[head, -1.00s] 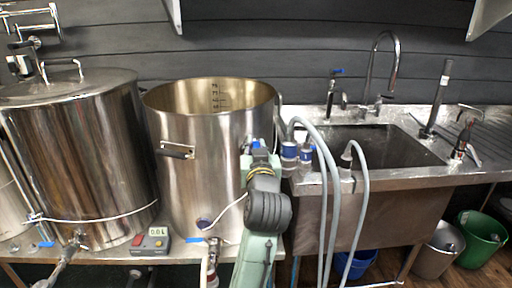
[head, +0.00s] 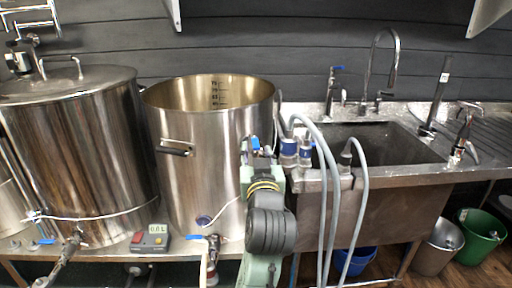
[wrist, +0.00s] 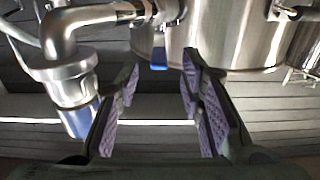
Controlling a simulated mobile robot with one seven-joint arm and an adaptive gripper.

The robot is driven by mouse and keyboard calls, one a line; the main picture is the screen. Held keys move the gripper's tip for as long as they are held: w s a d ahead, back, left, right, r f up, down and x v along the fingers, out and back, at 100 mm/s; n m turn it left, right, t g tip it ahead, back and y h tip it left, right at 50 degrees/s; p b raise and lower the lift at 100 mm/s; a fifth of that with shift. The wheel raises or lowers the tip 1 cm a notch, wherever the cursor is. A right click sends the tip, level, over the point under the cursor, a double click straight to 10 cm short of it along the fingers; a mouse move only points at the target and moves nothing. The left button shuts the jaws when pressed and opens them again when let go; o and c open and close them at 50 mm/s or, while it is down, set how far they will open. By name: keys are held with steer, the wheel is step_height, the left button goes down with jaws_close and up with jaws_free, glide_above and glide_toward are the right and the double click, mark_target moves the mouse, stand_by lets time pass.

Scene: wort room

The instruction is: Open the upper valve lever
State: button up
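A blue lever end (head: 255,142) shows at the right side of the open steel kettle (head: 185,120), just above the end of my arm. It appears to be the upper valve lever; its valve body is hidden behind my arm. In the wrist view a small blue piece (wrist: 158,67) shows between and beyond my fingertips, below the steel kettle wall. My gripper (wrist: 162,72) is open, with purple pads apart and nothing held between them. I cannot tell whether a finger touches the blue piece. In the head view my gripper is mostly hidden by my own arm.
A lower valve with a blue lever (head: 200,237) sits at the kettle's base. Blue-and-clear fittings (head: 289,150) and grey hoses (head: 333,200) stand close right of my arm, before the sink (head: 375,145). A steel elbow pipe (wrist: 75,65) is close left of my fingers in the wrist view.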

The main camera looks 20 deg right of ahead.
steer(key=shift+v, duration=1.05)
steer(key=shift+c, duration=0.4)
